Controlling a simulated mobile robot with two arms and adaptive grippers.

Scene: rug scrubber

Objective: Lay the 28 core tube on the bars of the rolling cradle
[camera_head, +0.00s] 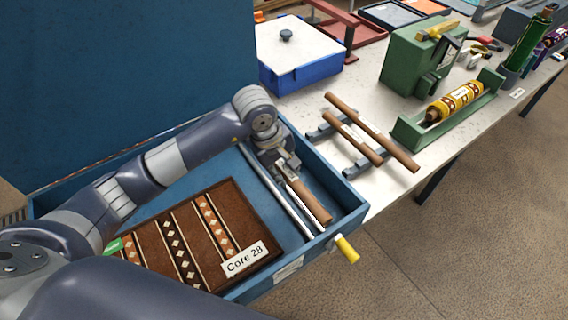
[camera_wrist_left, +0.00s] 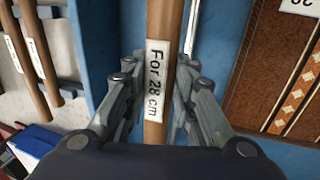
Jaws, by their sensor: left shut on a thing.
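The 28 core tube is a brown tube (camera_head: 312,203) with a white label that reads "For 28 cm" in the left wrist view (camera_wrist_left: 157,80). My left gripper (camera_head: 285,163) is shut on it, with a finger on each side of the label. The tube is over the steel bars (camera_head: 270,187) inside a blue tray (camera_head: 352,202) with a yellow handle, which looks like the rolling cradle. The tube lies roughly along the bars and partly covers them. I cannot tell whether it touches them. My right gripper is not in view.
A brown patterned rug (camera_head: 190,235) marked "Core 28" lies left of the bars. Two other brown tubes (camera_head: 375,133) rest on grey supports (camera_head: 353,171) right of the tray. A green stand (camera_head: 407,135) holds a yellow roll. A blue box (camera_head: 305,75) stands behind.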

